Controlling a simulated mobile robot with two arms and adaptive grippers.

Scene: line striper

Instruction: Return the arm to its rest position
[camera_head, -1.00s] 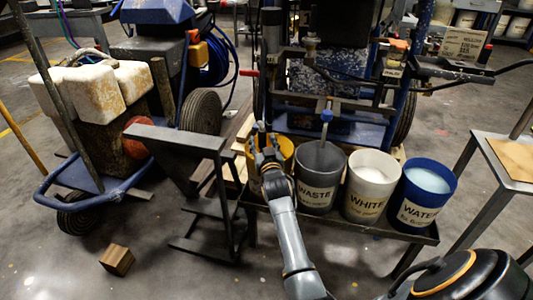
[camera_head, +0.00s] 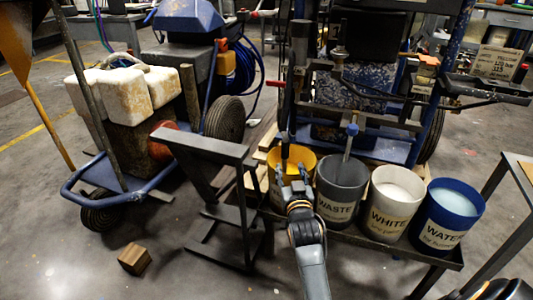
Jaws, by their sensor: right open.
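My right gripper (camera_head: 291,176) is in the middle of the head view, its arm coming up from the bottom edge. Its two fingers are spread apart, in front of the yellow bucket (camera_head: 311,156) and overlapping it in the picture. I cannot tell whether they touch it. A dark upright tube (camera_head: 290,100) runs down behind the fingers to the yellow bucket. I see nothing held between the fingers. My left gripper is not in view.
Grey WASTE (camera_head: 338,200), white WHITE (camera_head: 390,210) and blue WATER (camera_head: 445,222) buckets stand in a row on a low dark rack (camera_head: 440,257). A dark metal stand (camera_head: 205,145) is left of my gripper. A wooden block (camera_head: 135,260) lies on the floor. A side table (camera_head: 520,172) stands at right.

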